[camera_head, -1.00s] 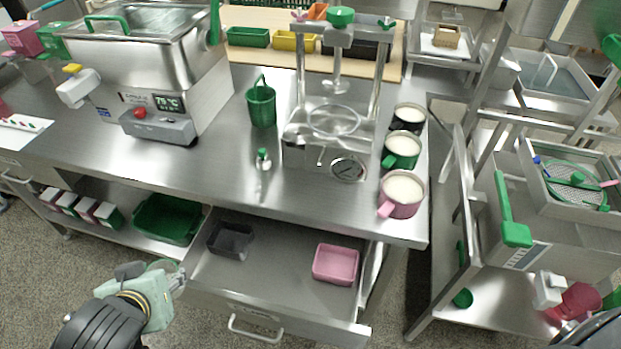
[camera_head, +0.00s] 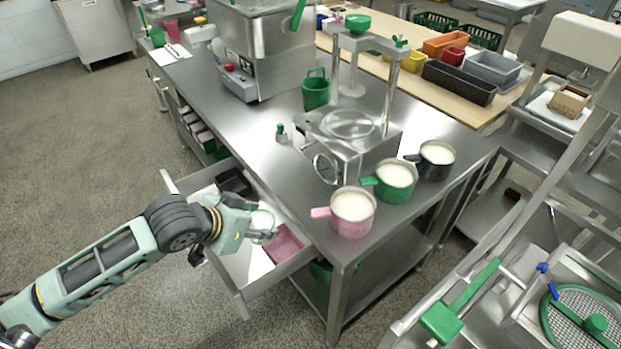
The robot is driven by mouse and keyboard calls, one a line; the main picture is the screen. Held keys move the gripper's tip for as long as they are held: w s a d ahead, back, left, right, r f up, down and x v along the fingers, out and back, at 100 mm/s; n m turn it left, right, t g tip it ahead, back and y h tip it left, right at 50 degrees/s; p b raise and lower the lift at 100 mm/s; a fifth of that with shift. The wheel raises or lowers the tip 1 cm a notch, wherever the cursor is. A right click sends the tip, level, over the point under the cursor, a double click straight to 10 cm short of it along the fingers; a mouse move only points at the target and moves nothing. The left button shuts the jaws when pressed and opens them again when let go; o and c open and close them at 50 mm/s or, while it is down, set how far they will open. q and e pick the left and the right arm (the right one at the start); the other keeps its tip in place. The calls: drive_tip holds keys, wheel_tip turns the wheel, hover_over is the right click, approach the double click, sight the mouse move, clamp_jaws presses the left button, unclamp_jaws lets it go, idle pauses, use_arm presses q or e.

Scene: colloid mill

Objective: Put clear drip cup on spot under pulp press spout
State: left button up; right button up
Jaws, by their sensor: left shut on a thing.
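My left gripper (camera_head: 264,228) reaches in from the left and is over the open drawer. It is shut on a small, pale, see-through thing (camera_head: 262,219), which looks like the clear drip cup; its outline is hard to make out. The pulp press (camera_head: 350,128) stands on the steel counter, up and right of the gripper, with a round dial gauge (camera_head: 325,168) on its front. A short spout (camera_head: 301,146) seems to show at its left front. I cannot make out a marked spot under it. My right gripper is not in view.
The open drawer (camera_head: 245,275) holds a dark bin (camera_head: 233,182) and a pink bin (camera_head: 284,243). Pink (camera_head: 352,212), green (camera_head: 394,180) and black (camera_head: 436,159) pots line the counter's right edge. A small green-topped item (camera_head: 281,134) stands left of the press, near a green bucket (camera_head: 315,90).

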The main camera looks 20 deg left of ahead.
use_arm(q)
drive_tip(key=w+a+r+m, duration=0.1)
drive_tip(key=w+a+r, duration=0.3)
drive_tip(key=w, duration=0.1)
drive_tip(key=shift+h, duration=0.4)
drive_tip(key=w+d, duration=0.2)
drive_tip(key=w, duration=0.1)
drive_tip(key=w+d, duration=0.2)
drive_tip(key=w, duration=0.2)
drive_tip(key=w+d+p, duration=0.1)
drive_tip(key=w, duration=0.3)
drive_tip(key=shift+w+d, duration=0.2)
drive_tip(key=shift+d, duration=0.2)
drive_tip(key=w, duration=0.1)
drive_tip(key=w+d, duration=0.2)
drive_tip(key=shift+w, duration=0.35)
drive_tip(key=shift+w+f+p, duration=0.1)
drive_tip(key=shift+f+p, duration=0.2)
drive_tip(key=shift+f, duration=0.55)
drive_tip(key=shift+a, duration=0.1)
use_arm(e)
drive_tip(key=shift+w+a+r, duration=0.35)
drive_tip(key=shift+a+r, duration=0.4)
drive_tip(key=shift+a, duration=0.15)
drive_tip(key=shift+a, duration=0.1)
use_arm(q)
drive_tip(key=o, duration=1)
drive_tip(key=shift+o, duration=0.2)
